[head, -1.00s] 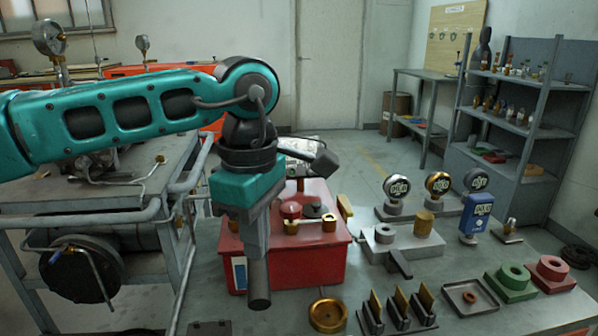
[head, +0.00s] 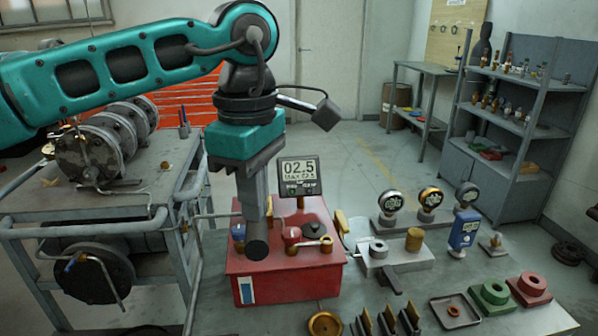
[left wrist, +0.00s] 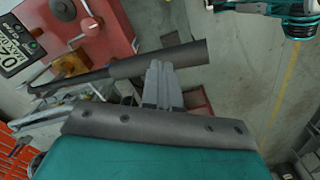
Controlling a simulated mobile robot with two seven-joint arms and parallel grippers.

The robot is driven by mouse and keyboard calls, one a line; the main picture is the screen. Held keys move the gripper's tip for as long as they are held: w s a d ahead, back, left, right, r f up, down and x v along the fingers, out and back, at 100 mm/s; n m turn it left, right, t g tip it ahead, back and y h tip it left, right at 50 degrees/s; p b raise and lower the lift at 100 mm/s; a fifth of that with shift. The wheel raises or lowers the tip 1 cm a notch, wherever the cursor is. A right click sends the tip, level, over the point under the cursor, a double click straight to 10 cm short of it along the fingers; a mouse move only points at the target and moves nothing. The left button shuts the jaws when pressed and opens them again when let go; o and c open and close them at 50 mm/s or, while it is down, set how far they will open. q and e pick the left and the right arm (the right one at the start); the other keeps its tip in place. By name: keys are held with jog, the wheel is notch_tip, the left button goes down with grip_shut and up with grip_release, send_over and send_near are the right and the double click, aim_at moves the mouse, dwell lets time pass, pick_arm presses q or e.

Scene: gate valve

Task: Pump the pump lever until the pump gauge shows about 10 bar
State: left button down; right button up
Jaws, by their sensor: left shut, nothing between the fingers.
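The red pump unit (head: 290,282) stands on the bench in the head view. Its pump gauge (head: 298,172) reads 02.5, with a smaller max line beneath; in the left wrist view the gauge (left wrist: 18,48) appears turned. The dark pump lever shows its thick grip end (head: 257,249) in the head view. In the left wrist view the lever's grip (left wrist: 180,62) runs sideways across the fingertips. My left gripper (head: 256,226) is shut and empty, its fingertips (left wrist: 157,68) against or very near the grip; contact is unclear. My right gripper is not clearly visible.
A cart with metal cylinders (head: 85,155) and railings stands at left. Several small gauges (head: 430,198), a grey block (head: 395,258), a blue meter (head: 465,232) and a tray (head: 455,311) occupy the bench at right. Shelves (head: 515,130) stand behind, with open floor between.

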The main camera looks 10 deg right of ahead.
pick_arm(q)
jog(key=shift+f, duration=0.1)
pick_arm(e)
jog(key=shift+f, duration=0.1)
pick_arm(q)
jog(key=shift+f+b, duration=1.15)
jog(key=shift+f, duration=0.35)
jog(key=shift+f+b, duration=1.05)
jog(key=shift+f, duration=0.4)
notch_tip(320, 180, down, 4)
jog(key=b, duration=0.3)
jog(key=shift+f, duration=0.15)
pick_arm(e)
jog(key=shift+y, duration=0.5)
jog(key=w+a+f, duration=0.1)
jog(key=a+f, duration=0.1)
jog(key=shift+w+a+f, duration=0.35)
jog(key=shift+f, duration=0.05)
